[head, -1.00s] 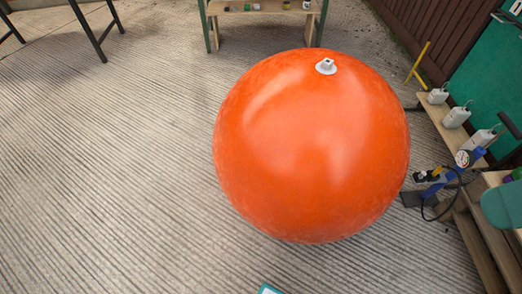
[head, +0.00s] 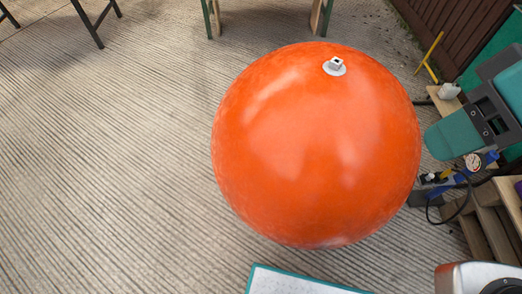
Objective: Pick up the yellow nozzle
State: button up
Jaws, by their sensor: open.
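A small yellow piece (head: 446,174), which looks like the yellow nozzle, is at the right in the head view, by the blue hand pump and right of the big orange ball (head: 310,150). It is small and its outline is unclear. Part of my arm, teal and dark grey, reaches in from the right edge just above it and hides some of the bench behind. I cannot make out my gripper's fingertips in this view.
The blue pump with a round gauge (head: 473,161) and black hose stands by wooden steps (head: 487,222). A white bottle (head: 449,91) stands on a plank behind. A yellow stick (head: 431,58) leans near the brown fence.

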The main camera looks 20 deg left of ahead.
aim_at(449, 171)
jog(key=z, duration=0.4)
jog(key=k, duration=0.3)
jog(key=z, duration=0.75)
jog(key=i, duration=0.35)
jog(key=z, duration=0.6)
jog(key=k, duration=1.05)
jog(key=z, duration=0.5)
jog(key=i, duration=1.75)
jog(key=u, duration=0.75)
